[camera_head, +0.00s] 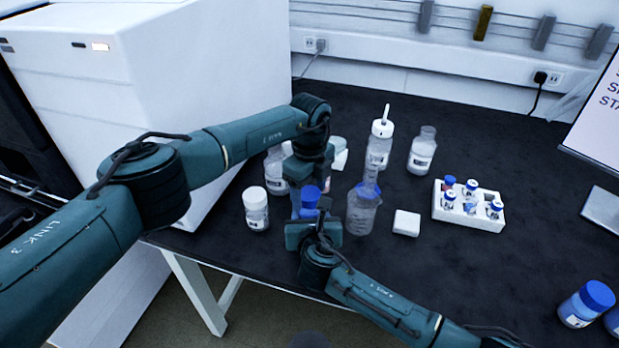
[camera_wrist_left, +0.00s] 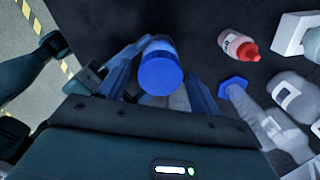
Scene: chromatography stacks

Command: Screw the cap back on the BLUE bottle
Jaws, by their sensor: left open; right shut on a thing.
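A blue cap (camera_head: 311,194) shows between my two grippers in the head view. In the left wrist view the round blue cap (camera_wrist_left: 161,74) lies between the spread fingers of my left gripper (camera_wrist_left: 162,88). My left gripper (camera_head: 309,192) is open and points down around the cap. My right gripper (camera_head: 313,226) comes from the front, just below the cap, and is shut on what appears to be the blue bottle. The bottle's body is mostly hidden by the grippers. Whether the cap sits fully on the bottle's neck cannot be told.
A white-capped bottle (camera_head: 256,209) stands left of the grippers. A vial rack (camera_head: 468,219) and blue-capped bottles (camera_head: 587,303) are farther right. The table's front edge is close.

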